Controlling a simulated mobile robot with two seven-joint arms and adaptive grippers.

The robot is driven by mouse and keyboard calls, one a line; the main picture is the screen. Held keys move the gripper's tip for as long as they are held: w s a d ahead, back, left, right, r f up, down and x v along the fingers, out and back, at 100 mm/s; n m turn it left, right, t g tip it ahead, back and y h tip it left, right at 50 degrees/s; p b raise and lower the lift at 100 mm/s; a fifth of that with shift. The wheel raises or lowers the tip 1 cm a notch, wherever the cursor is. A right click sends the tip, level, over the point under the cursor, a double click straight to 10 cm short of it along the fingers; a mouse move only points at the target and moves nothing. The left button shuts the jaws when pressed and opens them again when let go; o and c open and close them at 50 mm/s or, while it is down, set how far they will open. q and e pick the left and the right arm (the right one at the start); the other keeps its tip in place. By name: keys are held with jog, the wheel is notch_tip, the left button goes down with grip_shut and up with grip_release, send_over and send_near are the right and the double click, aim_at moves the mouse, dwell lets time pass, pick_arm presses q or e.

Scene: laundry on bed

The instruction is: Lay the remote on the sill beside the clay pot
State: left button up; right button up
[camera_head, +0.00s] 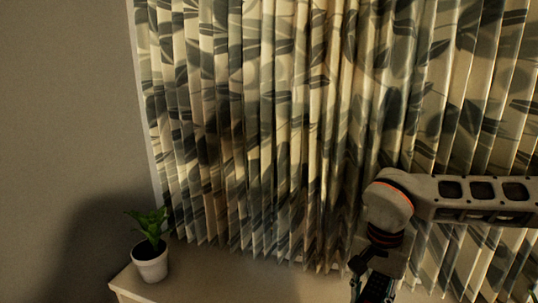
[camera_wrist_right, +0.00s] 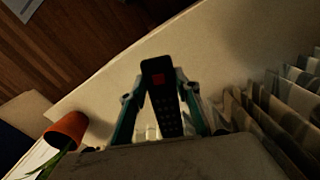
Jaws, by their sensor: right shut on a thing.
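The remote (camera_wrist_right: 160,82), black with a red button and rows of small keys, is between the fingers of my right gripper (camera_wrist_right: 160,103), which is shut on it. It is over the pale sill (camera_wrist_right: 95,88); I cannot tell whether it touches. A terracotta-coloured clay pot (camera_wrist_right: 68,128) with a green leaf shows at the lower left of the wrist view, apart from the gripper. In the head view my right gripper (camera_head: 370,289) points down at the lower right over the sill (camera_head: 222,278), its tips cut off or hidden; the remote cannot be made out there. My left gripper is not in view.
A white pot with a green plant (camera_head: 150,262) stands at the sill's left end in the head view. Patterned curtains (camera_head: 270,130) hang along the back; their folds (camera_wrist_right: 275,115) are close right of the gripper in the wrist view. The sill between plant and gripper looks clear.

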jog(key=shift+s+d+f+n, duration=0.3)
jog(key=shift+s+d+n, duration=0.25)
jog(key=shift+n, duration=0.7)
jog(key=shift+s+d+f+n, duration=0.4)
jog(key=shift+d+n, duration=0.2)
jog(key=shift+n, duration=0.7)
jog(key=shift+s+d+f+n, duration=0.25)
jog(key=shift+s+d+n, duration=0.3)
jog(key=shift+n, duration=0.7)
jog(key=shift+d, duration=0.1)
